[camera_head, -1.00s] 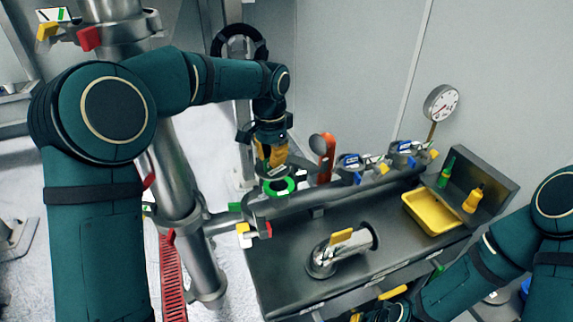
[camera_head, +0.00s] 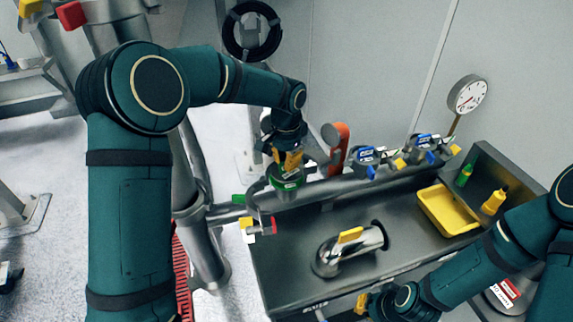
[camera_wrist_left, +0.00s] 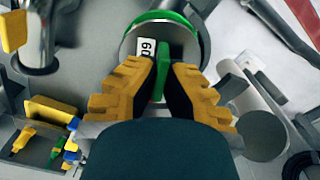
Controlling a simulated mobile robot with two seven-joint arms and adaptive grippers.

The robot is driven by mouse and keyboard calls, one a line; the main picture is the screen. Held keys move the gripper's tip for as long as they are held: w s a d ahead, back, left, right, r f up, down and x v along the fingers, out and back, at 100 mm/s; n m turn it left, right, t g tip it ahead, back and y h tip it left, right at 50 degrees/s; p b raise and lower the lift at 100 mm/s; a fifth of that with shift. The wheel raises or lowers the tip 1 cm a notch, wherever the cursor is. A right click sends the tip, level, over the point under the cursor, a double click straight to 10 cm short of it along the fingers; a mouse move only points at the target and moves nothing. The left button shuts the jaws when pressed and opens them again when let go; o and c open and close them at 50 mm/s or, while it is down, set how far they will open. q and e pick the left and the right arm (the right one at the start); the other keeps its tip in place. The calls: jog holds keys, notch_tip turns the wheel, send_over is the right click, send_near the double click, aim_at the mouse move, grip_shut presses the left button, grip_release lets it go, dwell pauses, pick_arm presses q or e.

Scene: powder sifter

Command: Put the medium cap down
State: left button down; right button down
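The medium cap (camera_wrist_left: 146,47) is a grey disc with a white label and a green bar handle. My left gripper (camera_wrist_left: 162,66) is shut on that handle, with one yellow and black finger on each side. In the head view, my left gripper (camera_head: 289,163) points down over a green-rimmed pipe mouth (camera_head: 287,184). The cap is at that rim, mostly hidden by the gripper; I cannot tell whether it is fully seated. My right gripper (camera_head: 363,302) is low at the bench's front edge, its fingers too small to judge.
A steel bench (camera_head: 300,235) carries a shiny elbow pipe (camera_head: 345,250) with a yellow handle. A yellow tray (camera_head: 447,211) and bottles (camera_head: 494,201) are at the right. Blue-tagged clamps (camera_head: 370,157) and a red-handled tool (camera_head: 339,140) stand behind the pipe mouth.

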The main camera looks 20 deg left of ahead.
pick_arm(q)
jog(key=shift+f, duration=0.55)
jog(key=shift+f, duration=0.4)
jog(key=c, duration=1.1)
grip_release()
jog(key=shift+c, duration=0.2)
jog(key=shift+r, duration=0.15)
jog(key=shift+r, duration=0.25)
notch_tip(320, 180, up, 12)
jog(key=p, duration=0.1)
